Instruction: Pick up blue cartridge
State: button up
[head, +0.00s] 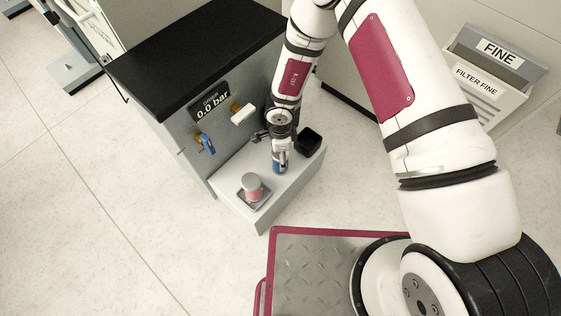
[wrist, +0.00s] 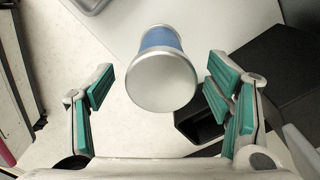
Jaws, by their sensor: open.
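The blue cartridge (head: 281,163) stands upright on the light grey ledge of the machine, partly covered from above by my gripper (head: 279,138) in the head view. In the wrist view the blue cartridge (wrist: 160,40) shows a silver round end facing the camera and a blue band beyond it. Gaps show between the cartridge and both fingers, and nothing is held.
A pink cartridge (head: 252,184) stands on a dark square base at the ledge's front. A black open bin (head: 309,142) sits close right of the blue cartridge. The machine wall behind carries a 0.0 bar display (head: 209,104), a blue handle (head: 207,144) and a white block (head: 242,114).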

notch_tip(320, 180, down, 4)
jog(key=shift+w+r+b, duration=0.1)
jog(key=shift+r+b, duration=0.15)
jog(key=shift+b, duration=0.55)
jog(key=shift+c, duration=0.6)
jog(key=shift+r, duration=0.1)
jog(key=c, duration=1.5)
